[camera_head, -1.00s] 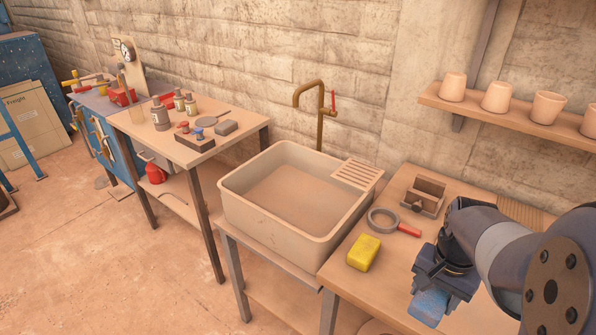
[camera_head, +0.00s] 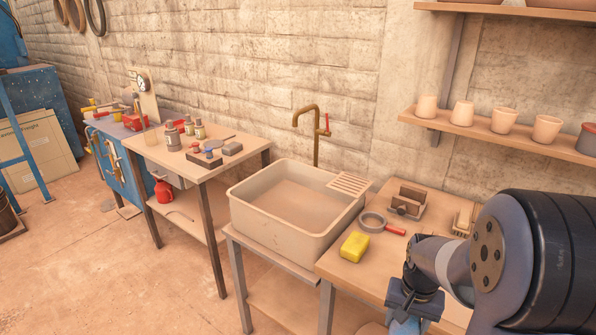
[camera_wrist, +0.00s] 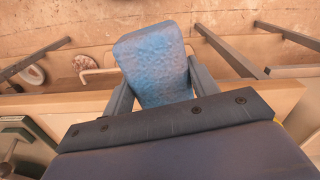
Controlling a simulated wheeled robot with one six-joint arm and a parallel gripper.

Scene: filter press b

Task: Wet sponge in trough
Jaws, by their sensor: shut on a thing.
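My gripper (camera_head: 412,306) is at the lower right of the head view, over the front edge of the right-hand workbench (camera_head: 352,274). In the wrist view it is shut on a blue sponge (camera_wrist: 155,62), held between its two fingers. The sponge also shows partly in the head view (camera_head: 406,326), cut off by the lower edge. The beige trough (camera_head: 288,236) stands left of my gripper and apart from it. A brass tap (camera_head: 316,140) with a red lever rises behind the trough. I cannot tell whether the sponge is wet.
A yellow sponge (camera_head: 354,247) and a round sieve-like ring with a red handle (camera_head: 373,222) lie on the bench between my gripper and the trough. A ribbed drainer (camera_head: 351,184) spans the trough's back right corner. A shelf of cups (camera_head: 503,121) hangs at right.

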